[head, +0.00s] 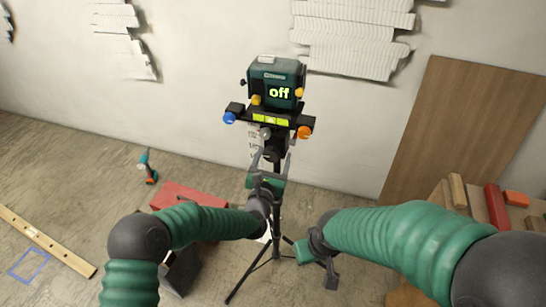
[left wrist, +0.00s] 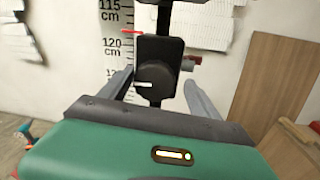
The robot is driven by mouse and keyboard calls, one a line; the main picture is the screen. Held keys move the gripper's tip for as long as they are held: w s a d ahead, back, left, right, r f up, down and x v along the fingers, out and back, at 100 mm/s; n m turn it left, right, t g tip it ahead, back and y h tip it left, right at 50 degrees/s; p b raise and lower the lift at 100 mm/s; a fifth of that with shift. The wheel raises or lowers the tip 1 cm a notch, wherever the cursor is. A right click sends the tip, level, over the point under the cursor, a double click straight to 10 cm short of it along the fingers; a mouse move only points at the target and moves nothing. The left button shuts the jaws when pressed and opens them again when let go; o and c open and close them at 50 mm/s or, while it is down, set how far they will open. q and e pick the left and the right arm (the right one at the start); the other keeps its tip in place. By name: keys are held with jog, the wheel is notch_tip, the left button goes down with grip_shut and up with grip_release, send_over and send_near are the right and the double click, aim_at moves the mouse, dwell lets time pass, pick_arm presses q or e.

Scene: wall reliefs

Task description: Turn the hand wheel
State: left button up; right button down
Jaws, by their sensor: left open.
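The hand wheel (left wrist: 155,75) shows in the left wrist view as a dark round knob with a white mark at its lower left, on a black plate of the stand. A red mark sits at the plate's upper left. My left gripper (head: 272,160) is open, its grey fingers pointing at the stand, below the box reading "off". In the left wrist view its fingers lie left and right of the wheel; I cannot tell whether they touch it. In the head view the wheel is hard to make out behind the fingers. My right gripper (head: 331,274) hangs low, right of the stand.
The tripod stand carries a green box (head: 276,82) with blue and orange knobs. A red box (head: 188,196), a drill (head: 148,168) and a spirit level (head: 45,243) lie on the floor. A brown board (head: 455,125) leans against the wall at right.

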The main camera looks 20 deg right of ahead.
pick_arm(q)
jog(key=shift+a+r, duration=0.1)
jog(key=shift+a, duration=0.5)
jog(key=c, duration=0.6)
jog(key=shift+c, duration=1.1)
jog(key=shift+s+d, duration=0.1)
jog(key=shift+d, duration=0.1)
jog(key=c, duration=0.5)
pick_arm(e)
jog(key=shift+s+a, duration=0.1)
jog(key=shift+a, duration=0.25)
pick_arm(q)
jog(key=shift+c, duration=0.2)
pick_arm(e)
jog(key=shift+f, duration=0.1)
